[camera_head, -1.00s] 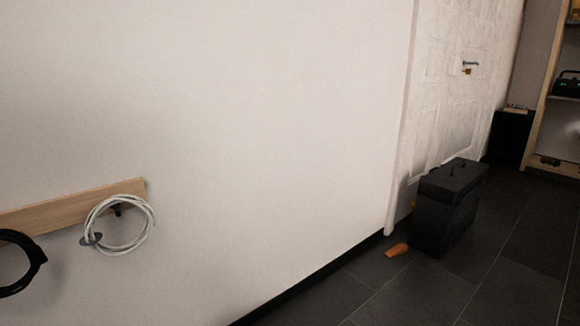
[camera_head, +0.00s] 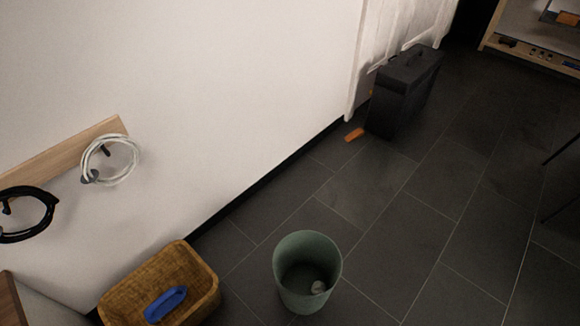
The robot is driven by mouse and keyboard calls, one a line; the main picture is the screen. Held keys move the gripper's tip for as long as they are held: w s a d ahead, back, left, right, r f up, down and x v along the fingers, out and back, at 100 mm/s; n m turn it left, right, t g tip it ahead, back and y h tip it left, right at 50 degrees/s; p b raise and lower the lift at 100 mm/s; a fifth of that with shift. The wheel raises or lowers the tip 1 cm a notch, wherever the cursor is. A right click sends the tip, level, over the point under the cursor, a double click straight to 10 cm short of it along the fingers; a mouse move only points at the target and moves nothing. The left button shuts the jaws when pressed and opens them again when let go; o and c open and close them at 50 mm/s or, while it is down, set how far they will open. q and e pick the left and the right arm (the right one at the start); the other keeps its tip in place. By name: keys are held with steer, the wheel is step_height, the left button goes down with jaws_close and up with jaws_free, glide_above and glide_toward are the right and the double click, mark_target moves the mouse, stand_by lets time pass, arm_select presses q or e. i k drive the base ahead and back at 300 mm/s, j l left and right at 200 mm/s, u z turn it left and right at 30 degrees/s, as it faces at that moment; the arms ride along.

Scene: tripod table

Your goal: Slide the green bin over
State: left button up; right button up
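The green bin (camera_head: 306,247) stands upright on the dark tiled floor at the bottom middle of the head view. It is open at the top, and a small pale crumpled thing (camera_head: 318,287) lies inside it. Neither of my grippers is in view.
Coiled cables (camera_head: 110,160) hang on the wall. Floor right of the bin is clear.

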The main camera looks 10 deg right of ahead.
mark_target(302, 259)
steer(key=k+j, duration=0.2)
steer(key=k, duration=0.35)
steer(key=k+j, duration=0.2)
steer(key=k, duration=0.35)
steer(key=k+j, duration=0.2)
steer(key=k, duration=0.35)
